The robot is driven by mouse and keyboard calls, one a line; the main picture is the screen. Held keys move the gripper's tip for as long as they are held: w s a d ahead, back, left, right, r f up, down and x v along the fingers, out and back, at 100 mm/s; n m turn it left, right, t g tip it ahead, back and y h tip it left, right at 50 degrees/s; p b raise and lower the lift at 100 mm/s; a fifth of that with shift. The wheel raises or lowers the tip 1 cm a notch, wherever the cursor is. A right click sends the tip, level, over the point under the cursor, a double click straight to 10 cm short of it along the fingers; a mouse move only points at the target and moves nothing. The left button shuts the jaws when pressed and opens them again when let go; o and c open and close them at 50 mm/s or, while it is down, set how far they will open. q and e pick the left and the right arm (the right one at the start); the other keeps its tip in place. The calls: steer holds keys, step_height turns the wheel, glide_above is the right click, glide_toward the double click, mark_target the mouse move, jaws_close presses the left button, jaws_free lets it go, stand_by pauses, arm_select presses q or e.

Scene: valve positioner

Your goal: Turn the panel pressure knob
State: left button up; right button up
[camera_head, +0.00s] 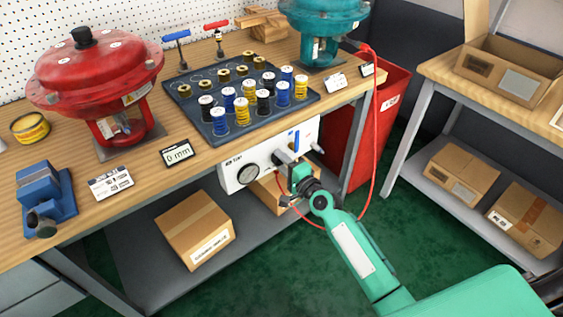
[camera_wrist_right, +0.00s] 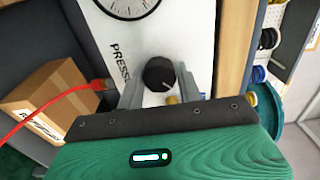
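The white pressure panel (camera_head: 250,156) is mounted under the front edge of the workbench and has a round gauge (camera_head: 247,174). My right gripper (camera_head: 287,156) is at the panel's face, to the right of the gauge, and largely hides the knob in the head view. In the right wrist view, the black pressure knob (camera_wrist_right: 159,75) with a white pointer mark sits between the two grey fingers of the right gripper (camera_wrist_right: 160,90). The fingers are apart, one on each side; I cannot tell whether either touches the knob. My left gripper is not in view.
A red hose (camera_head: 374,130) runs from the teal valve actuator (camera_head: 322,22) down past my right arm. A red bin (camera_head: 386,110) stands to the right. A cardboard box (camera_head: 195,228) lies on the lower shelf. The bench (camera_head: 215,152) overhangs close above the panel.

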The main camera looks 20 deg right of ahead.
steer(key=o, duration=0.3)
steer(key=shift+s, duration=0.1)
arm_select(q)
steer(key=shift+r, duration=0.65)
arm_select(e)
steer(key=v, duration=1.3)
steer(key=shift+s, duration=0.3)
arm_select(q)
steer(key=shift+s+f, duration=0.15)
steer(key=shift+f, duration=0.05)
arm_select(e)
steer(key=shift+d, duration=0.1)
